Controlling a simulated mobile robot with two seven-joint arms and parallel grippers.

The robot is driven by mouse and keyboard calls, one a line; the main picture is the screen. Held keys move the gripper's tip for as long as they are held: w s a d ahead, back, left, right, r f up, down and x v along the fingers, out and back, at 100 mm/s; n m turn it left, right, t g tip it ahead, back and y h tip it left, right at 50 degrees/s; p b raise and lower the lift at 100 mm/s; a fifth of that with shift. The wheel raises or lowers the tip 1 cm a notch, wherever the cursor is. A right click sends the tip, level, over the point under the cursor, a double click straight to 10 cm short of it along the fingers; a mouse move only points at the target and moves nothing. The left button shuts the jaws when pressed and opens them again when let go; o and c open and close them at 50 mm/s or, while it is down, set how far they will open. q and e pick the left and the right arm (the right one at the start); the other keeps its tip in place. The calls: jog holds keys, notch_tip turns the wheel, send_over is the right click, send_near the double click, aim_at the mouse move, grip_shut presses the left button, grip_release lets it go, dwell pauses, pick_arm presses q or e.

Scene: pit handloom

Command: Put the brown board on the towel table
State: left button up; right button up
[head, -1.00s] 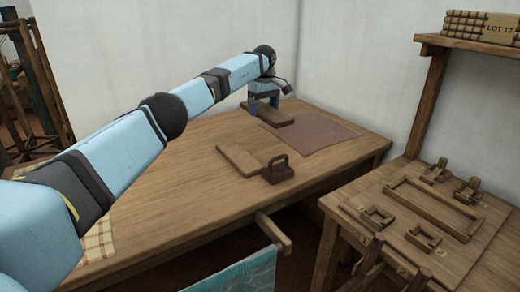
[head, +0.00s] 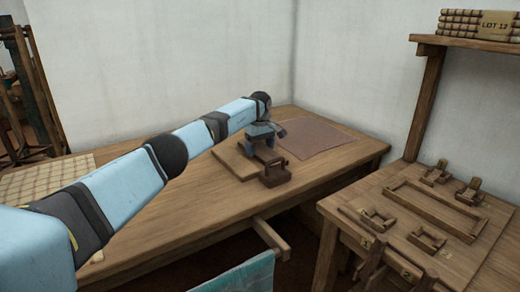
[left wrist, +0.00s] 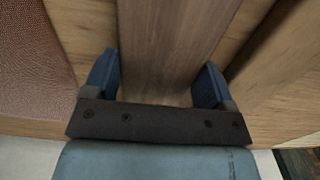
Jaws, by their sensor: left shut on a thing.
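The brown board (left wrist: 172,45) is between the two fingers of my left gripper (left wrist: 155,78) in the left wrist view, and the gripper is shut on it. In the head view my left gripper (head: 262,152) is over the big wooden table (head: 200,205), beside a lighter board (head: 230,163) and a handled block (head: 277,177). The held board is mostly hidden there by the gripper and block. A checked cloth (head: 40,182) lies on the table's left part. My right gripper is not in view.
A dark brown mat (head: 316,140) lies flat at the table's back right. A lower table (head: 440,235) with small wooden fittings and a frame stands at the right. A wall closes off the back. The table between checked cloth and lighter board is partly behind my arm.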

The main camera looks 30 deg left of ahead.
aim_at(260, 149)
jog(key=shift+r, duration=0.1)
pick_arm(q)
jog(key=o, duration=0.9)
jog(key=shift+o, duration=0.2)
notch_tip(260, 149, up, 6)
jog(key=shift+r+p, duration=0.25)
jog(key=shift+p, duration=0.9)
notch_tip(260, 149, up, 6)
jog(key=shift+f+p, duration=0.15)
jog(key=shift+p, duration=0.65)
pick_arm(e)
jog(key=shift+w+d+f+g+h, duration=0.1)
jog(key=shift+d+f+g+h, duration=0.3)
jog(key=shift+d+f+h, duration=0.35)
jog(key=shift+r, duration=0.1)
